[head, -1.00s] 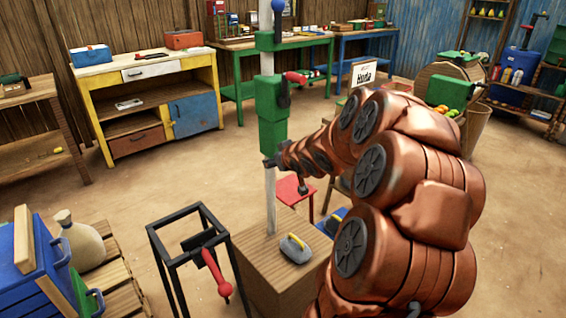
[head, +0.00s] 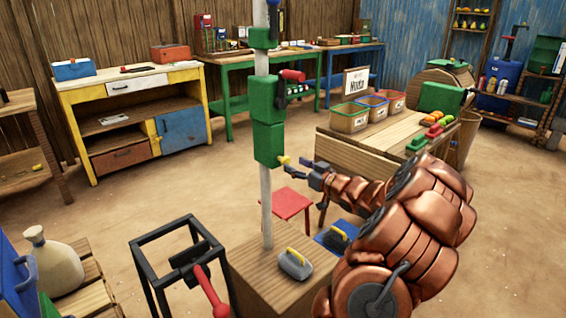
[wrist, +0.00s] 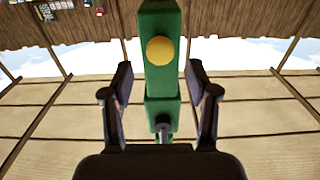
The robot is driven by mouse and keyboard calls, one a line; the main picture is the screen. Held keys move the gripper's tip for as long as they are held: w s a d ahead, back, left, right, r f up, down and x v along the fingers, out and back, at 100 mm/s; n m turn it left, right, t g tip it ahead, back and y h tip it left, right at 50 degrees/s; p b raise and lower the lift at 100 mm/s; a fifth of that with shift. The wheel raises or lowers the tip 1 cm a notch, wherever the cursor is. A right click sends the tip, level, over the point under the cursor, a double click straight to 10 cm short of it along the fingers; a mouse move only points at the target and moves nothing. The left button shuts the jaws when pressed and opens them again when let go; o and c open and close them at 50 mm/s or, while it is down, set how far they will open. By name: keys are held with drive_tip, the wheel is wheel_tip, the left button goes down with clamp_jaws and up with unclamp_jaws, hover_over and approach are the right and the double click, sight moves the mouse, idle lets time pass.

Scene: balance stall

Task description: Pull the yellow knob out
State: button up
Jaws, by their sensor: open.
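The yellow knob (head: 284,160) sticks out from the right side of the lower green block (head: 268,144) on an upright pale post (head: 265,195). My gripper (head: 306,168) is just right of the knob in the head view, open and empty, with a small gap between them. In the wrist view the round knob (wrist: 160,50) shows face-on on the green block (wrist: 160,85). It lies between the lines of my two open fingers (wrist: 160,78), slightly above the fingertips in the picture. Neither finger appears to touch it.
The post rises from a wooden box (head: 262,268) with a grey weight (head: 295,263) on it. A black stand with a red lever (head: 212,293) is at front left. A bin table (head: 365,155) stands behind my arm.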

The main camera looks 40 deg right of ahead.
sight(287, 161)
drive_tip(key=shift+w, duration=2.85)
clamp_jaws()
